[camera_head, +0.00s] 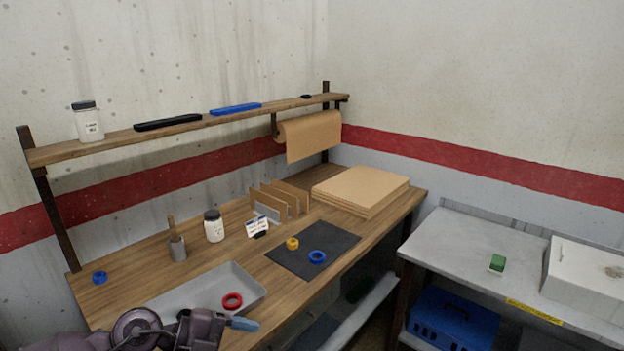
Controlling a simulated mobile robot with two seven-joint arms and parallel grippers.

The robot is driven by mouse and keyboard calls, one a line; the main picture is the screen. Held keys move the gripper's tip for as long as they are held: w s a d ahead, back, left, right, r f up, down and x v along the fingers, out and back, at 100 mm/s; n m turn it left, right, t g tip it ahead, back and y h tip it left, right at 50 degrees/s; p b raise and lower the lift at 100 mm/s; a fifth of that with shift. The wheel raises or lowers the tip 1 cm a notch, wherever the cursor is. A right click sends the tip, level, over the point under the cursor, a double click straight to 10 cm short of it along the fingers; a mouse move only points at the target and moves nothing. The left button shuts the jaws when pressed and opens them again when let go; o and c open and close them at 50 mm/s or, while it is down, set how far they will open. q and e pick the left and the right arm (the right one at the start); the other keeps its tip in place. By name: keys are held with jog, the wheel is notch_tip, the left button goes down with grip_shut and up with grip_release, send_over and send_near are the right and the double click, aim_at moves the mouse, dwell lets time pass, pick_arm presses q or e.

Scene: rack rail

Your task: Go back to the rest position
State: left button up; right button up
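My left arm reaches in at the lower left corner, over the front edge of the wooden workbench (130,285). My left gripper (238,323) is at its end, just in front of the grey tray (205,285). A pale blue part shows at its tip, and I cannot tell whether the fingers are open or shut. A red ring (232,301) lies in the tray near the gripper. My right gripper is not in view.
On the bench are a dark mat (290,262) with yellow (292,243) and blue (317,257) rings, a white jar (214,228), a grey cup (178,248), a divider rack (283,200) and cardboard sheets (360,188). A shelf (190,129) runs above. A grey table (460,244) stands right.

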pick_arm(q)
notch_tip(320, 180, up, 8)
jog(key=n+t+h, duration=0.2)
jog(key=n+t, duration=0.7)
jog(key=t, duration=0.3)
jog(key=a+f+n+t+y, duration=0.4)
jog(key=a+f+n+y, duration=0.1)
jog(key=a+n+y, duration=0.85)
jog(key=s+a+f+n+g+y, duration=0.1)
jog(key=s+f+n+g, duration=0.1)
jog(key=s+f+g, duration=0.7)
jog(key=s+a+f+n+g+y, duration=0.15)
jog(key=s+f+g, duration=0.4)
jog(key=s, duration=0.75)
jog(key=w+f+t, duration=0.7)
jog(key=f+t, duration=0.1)
jog(key=f, duration=0.1)
jog(key=shift+w+f+h, duration=0.25)
jog(key=shift+f+h, duration=0.05)
jog(key=shift+f, duration=0.05)
